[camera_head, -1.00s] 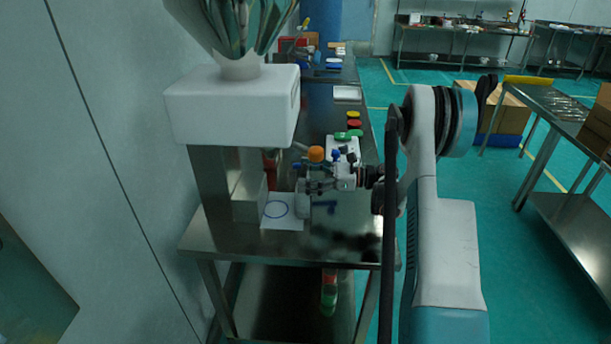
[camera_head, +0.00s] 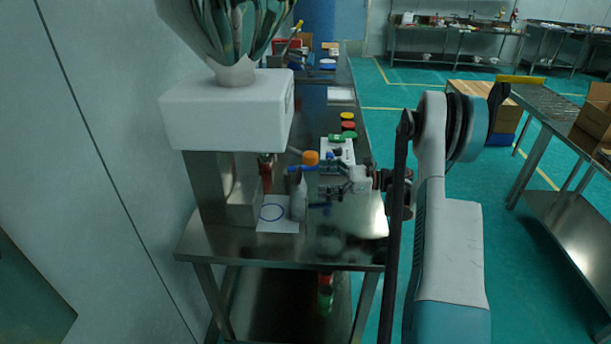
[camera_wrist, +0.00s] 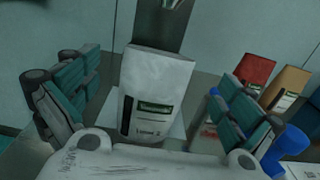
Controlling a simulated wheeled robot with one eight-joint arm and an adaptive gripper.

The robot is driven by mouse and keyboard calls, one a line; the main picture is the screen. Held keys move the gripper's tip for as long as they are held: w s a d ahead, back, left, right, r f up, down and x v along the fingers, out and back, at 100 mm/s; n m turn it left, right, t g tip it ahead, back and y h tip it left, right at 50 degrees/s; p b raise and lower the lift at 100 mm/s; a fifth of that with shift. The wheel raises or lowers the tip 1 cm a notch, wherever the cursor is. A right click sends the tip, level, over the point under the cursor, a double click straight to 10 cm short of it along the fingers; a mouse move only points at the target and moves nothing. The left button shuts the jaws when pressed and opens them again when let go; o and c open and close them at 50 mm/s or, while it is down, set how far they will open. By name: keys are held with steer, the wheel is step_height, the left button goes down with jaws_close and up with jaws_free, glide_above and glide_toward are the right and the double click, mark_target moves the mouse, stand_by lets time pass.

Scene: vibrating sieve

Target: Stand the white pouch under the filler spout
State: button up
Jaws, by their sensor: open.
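The white pouch (camera_head: 298,201) stands upright on the right edge of a white sheet with a blue circle (camera_head: 273,212). In the wrist view the pouch (camera_wrist: 157,88) faces me with its label low on the front, and clear gaps show on both sides of it. My gripper (camera_head: 326,194) is open and empty, just right of the pouch; its teal finger pads are spread wide in the wrist view. The filler (camera_head: 228,108) is a white box with a hopper on a metal column. Its spout (camera_wrist: 172,4) shows only partly at the top of the wrist view.
A red pouch (camera_wrist: 254,72) and a brown pouch (camera_wrist: 285,88) stand to the right in the wrist view, near a blue object (camera_wrist: 285,145). An orange-capped bottle (camera_head: 311,158) stands behind my gripper. The steel table (camera_head: 235,246) is bare at its front.

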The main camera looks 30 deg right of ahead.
steer(key=v, duration=0.5)
steer(key=shift+s+d+p, duration=0.2)
steer(key=shift+d+p, duration=0.05)
steer(key=shift+p, duration=0.15)
